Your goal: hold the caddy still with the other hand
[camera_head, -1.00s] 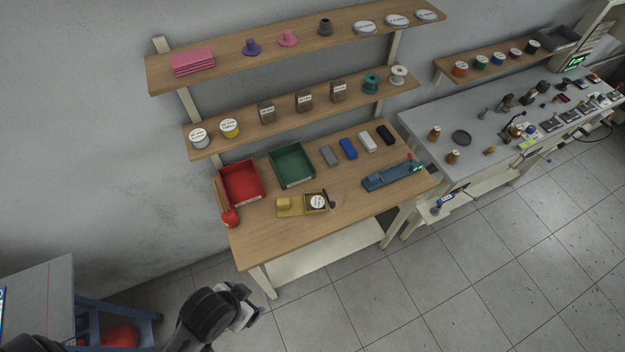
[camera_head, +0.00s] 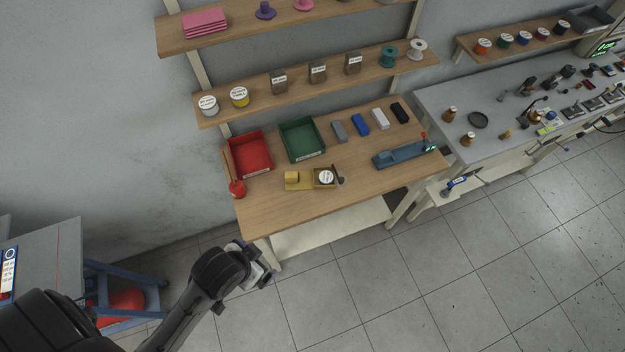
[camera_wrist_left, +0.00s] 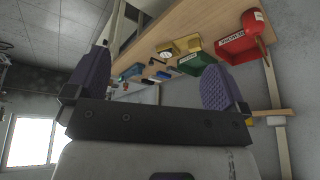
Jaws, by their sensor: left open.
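A mustard-yellow caddy (camera_head: 303,185) lies on the wooden bench, near the middle of its front half. A yellow block (camera_head: 292,176) is at its left end. A white-lidded round tin (camera_head: 326,177) sits in its box-like right part, with a dark handle-like piece beside it. The caddy also shows in the left wrist view (camera_wrist_left: 168,48), small and far off. My left gripper (camera_head: 264,272) is open and empty, in front of and below the bench's left front corner, well apart from the caddy. Its purple-padded fingers show spread in the left wrist view (camera_wrist_left: 158,88). My right gripper is not in view.
A red tray (camera_head: 267,168) and a green tray (camera_head: 304,156) stand behind the caddy. A blue fixture (camera_head: 405,155) lies to the right. The bench's front left surface (camera_head: 275,212) is clear.

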